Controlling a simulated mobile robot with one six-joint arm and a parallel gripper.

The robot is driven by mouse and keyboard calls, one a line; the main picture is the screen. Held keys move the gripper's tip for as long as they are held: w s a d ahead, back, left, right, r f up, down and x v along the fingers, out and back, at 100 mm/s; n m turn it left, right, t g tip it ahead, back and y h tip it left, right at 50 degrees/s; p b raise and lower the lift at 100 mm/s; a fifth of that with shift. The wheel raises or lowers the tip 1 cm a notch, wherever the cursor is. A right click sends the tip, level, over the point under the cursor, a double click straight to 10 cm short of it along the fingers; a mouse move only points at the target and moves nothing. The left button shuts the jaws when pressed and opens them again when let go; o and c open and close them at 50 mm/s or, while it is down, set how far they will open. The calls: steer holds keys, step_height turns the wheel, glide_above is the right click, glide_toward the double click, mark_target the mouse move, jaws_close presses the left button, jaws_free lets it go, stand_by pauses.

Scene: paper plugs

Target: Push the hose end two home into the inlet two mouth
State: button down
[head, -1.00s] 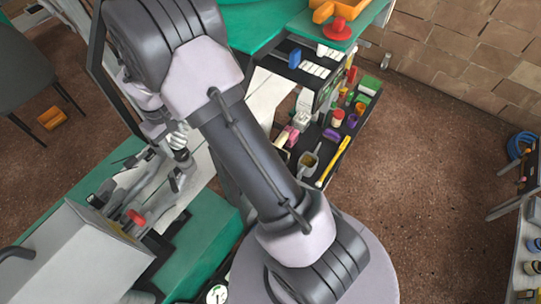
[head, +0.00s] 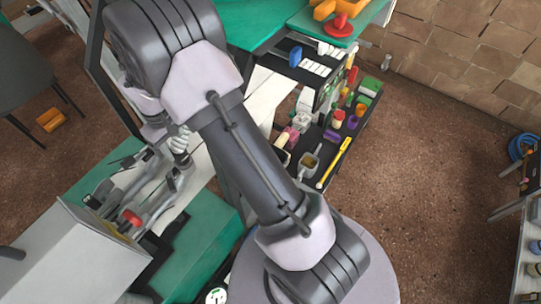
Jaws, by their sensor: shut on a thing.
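My gripper (head: 178,174) is small in the head view, below my wrist and partly hidden by my arm. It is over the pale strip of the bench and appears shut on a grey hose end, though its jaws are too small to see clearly. Grey hose-like lengths (head: 150,196) run from near the gripper down left towards the grey box. Dark round fittings and a red piece (head: 131,217) sit at the box's upper right edge. I cannot tell which of these is inlet two, nor whether the hose end touches its mouth.
The grey box (head: 70,255) stands on the green bench (head: 205,225) at lower left. A dark shelf (head: 309,184) with several small coloured items lies right of my arm. An orange item (head: 50,120) is on the floor near a dark chair (head: 45,60).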

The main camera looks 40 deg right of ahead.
steer(key=shift+f, duration=0.25)
steer(key=c, duration=0.7)
jaws_free()
step_height(320, 180, up, 4)
steer(key=p, duration=0.2)
steer(key=shift+r+p, duration=0.1)
steer(key=shift+p, duration=0.2)
